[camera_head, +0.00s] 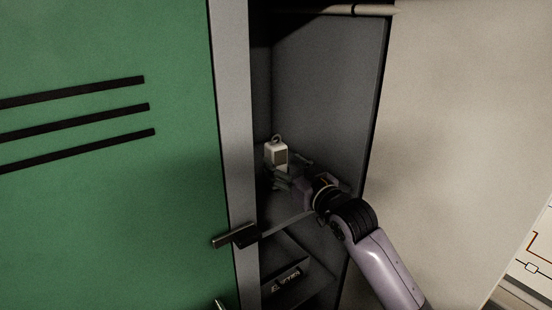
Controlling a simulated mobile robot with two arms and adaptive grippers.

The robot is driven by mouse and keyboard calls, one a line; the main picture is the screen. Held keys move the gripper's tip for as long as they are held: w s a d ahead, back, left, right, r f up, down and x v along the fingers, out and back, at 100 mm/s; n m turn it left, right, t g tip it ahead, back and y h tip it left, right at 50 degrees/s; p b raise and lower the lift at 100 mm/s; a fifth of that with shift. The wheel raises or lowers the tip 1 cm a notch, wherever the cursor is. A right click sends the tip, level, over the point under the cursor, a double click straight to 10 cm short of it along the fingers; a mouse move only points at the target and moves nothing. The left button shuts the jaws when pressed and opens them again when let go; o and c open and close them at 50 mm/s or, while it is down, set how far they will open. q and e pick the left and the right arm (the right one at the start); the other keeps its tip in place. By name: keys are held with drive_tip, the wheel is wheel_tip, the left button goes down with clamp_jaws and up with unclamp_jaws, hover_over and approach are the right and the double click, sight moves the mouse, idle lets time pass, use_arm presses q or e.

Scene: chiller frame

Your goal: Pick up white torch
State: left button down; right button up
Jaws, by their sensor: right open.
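A small white torch (276,153) with a ring on top stands upright inside the open locker, on a shelf (290,224). My right gripper (283,172) reaches in from the right, just in front of and below the torch. Its jaws are open, with the fingers dark and hard to make out against the shadow. I cannot tell whether the fingers touch the torch or stand apart from it.
A grey post (232,120) and a green locker door (100,210) with dark slots bound the opening on the left. A dark handle (235,236) sticks out there. A pale panel (460,120) stands on the right. A lower compartment holds a dark lettered object (286,279).

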drive_tip(key=shift+x, duration=1.2)
drive_tip(key=shift+s, duration=0.1)
drive_tip(key=shift+c, duration=0.2)
drive_tip(key=c, duration=1.4)
